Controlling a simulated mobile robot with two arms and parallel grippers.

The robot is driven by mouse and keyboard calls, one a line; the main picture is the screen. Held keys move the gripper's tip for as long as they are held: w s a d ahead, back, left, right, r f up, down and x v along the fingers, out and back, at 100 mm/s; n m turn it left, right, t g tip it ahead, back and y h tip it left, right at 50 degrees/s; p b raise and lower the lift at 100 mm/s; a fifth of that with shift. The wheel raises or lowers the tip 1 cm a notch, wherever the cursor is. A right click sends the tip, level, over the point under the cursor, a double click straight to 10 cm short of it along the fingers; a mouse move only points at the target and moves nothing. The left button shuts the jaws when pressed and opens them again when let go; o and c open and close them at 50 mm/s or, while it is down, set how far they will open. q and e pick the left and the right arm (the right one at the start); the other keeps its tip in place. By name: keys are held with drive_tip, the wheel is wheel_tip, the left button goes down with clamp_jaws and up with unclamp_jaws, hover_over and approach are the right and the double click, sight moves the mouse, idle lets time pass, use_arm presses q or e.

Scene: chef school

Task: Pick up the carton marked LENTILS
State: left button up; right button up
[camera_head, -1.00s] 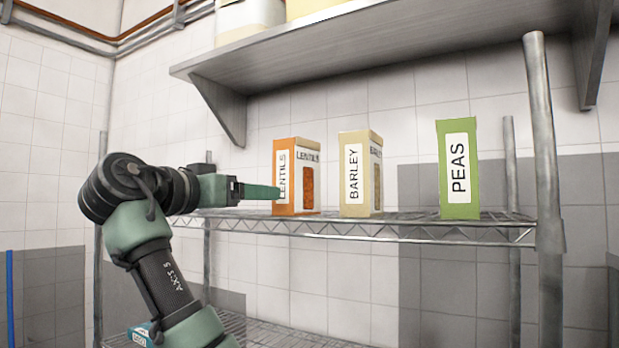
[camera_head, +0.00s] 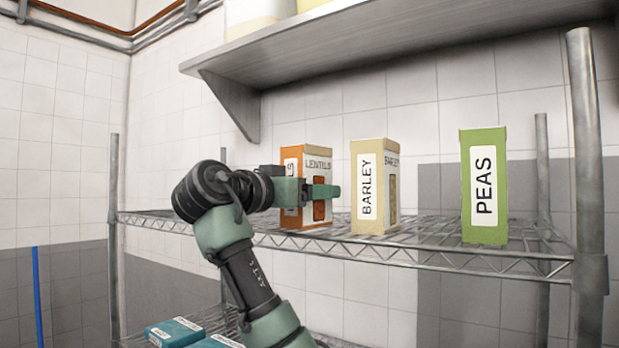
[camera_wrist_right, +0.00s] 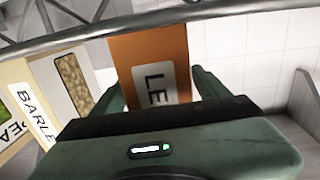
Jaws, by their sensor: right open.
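The LENTILS carton (camera_head: 318,160), orange with white labels and a small window, stands upright on the wire shelf at the left of a row. In the right wrist view the carton (camera_wrist_right: 150,55) sits between the two fingers. My right gripper (camera_head: 318,190) is open around the carton; one green finger crosses its front in the head view and covers part of the label. The other finger is hidden there, but both fingers show in the right wrist view (camera_wrist_right: 155,88). I cannot tell whether either finger touches it. My left gripper is not in view.
The cream BARLEY carton (camera_head: 367,205) stands close to the right of the LENTILS carton. The green PEAS carton (camera_head: 485,190) is farther right. A grey upper shelf (camera_head: 400,45) hangs above. Teal boxes (camera_head: 172,332) lie on the lower rack. A metal post (camera_head: 588,160) stands at right.

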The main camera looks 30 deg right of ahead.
drive_tip(key=shift+d, duration=0.1)
drive_tip(key=shift+a, duration=0.35)
drive_tip(key=shift+c, duration=1.2)
drive_tip(key=shift+a+r, duration=0.1)
drive_tip(key=shift+a, duration=0.05)
drive_tip(key=c, duration=0.5)
clamp_jaws()
drive_tip(key=shift+d, duration=0.2)
